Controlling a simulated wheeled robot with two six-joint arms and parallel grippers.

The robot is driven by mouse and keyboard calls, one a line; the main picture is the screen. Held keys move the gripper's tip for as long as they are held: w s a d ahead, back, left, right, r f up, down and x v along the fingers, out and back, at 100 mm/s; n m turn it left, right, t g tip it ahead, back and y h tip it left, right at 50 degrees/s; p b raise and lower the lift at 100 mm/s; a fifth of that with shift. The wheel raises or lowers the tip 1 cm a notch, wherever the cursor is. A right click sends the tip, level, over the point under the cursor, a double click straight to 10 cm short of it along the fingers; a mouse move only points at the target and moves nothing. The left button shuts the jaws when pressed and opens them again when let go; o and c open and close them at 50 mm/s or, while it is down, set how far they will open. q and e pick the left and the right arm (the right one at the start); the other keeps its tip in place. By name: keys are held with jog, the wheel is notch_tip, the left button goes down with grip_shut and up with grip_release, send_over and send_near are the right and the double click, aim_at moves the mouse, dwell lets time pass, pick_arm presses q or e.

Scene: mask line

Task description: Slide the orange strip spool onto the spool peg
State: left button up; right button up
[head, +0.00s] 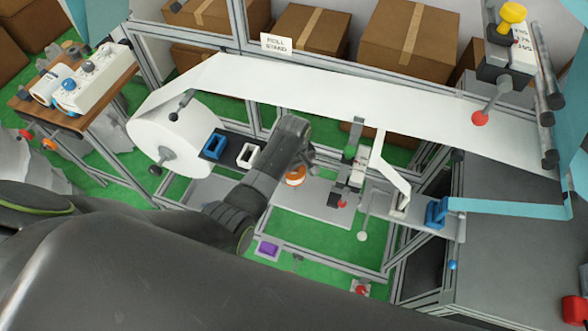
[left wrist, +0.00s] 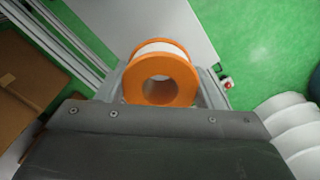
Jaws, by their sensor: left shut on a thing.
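The orange strip spool (head: 296,176) is beneath the end of my left arm, near the middle of the head view. In the left wrist view the spool (left wrist: 160,76) has orange flanges, a white winding and an open centre hole that faces the camera. My left gripper (left wrist: 165,85) is shut on it, with a grey finger at each side. In the head view the left gripper (head: 303,165) partly hides the spool. I cannot pick out the spool peg with certainty. My right gripper is not in view.
A large white roll (head: 170,125) feeds a wide white web (head: 330,95) across the frame. A blue holder (head: 213,145) and a white holder (head: 247,155) stand left of my gripper. A blue guide (head: 436,212) with a teal strip is to the right. Green floor shows below.

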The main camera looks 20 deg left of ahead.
pick_arm(q)
jog(key=shift+f+b, duration=0.55)
jog(key=shift+f, duration=0.4)
jog(key=shift+f+b, duration=0.55)
jog(key=shift+f, duration=0.35)
jog(key=shift+f, duration=0.15)
jog(key=shift+f+b, duration=1.35)
jog(key=shift+f, duration=0.55)
jog(key=shift+f, duration=0.4)
jog(key=o, duration=1.1)
jog(key=shift+r, duration=0.1)
jog(key=shift+r, duration=0.5)
notch_tip(320, 180, up, 16)
jog(key=b, duration=0.1)
jog(key=shift+r, duration=0.15)
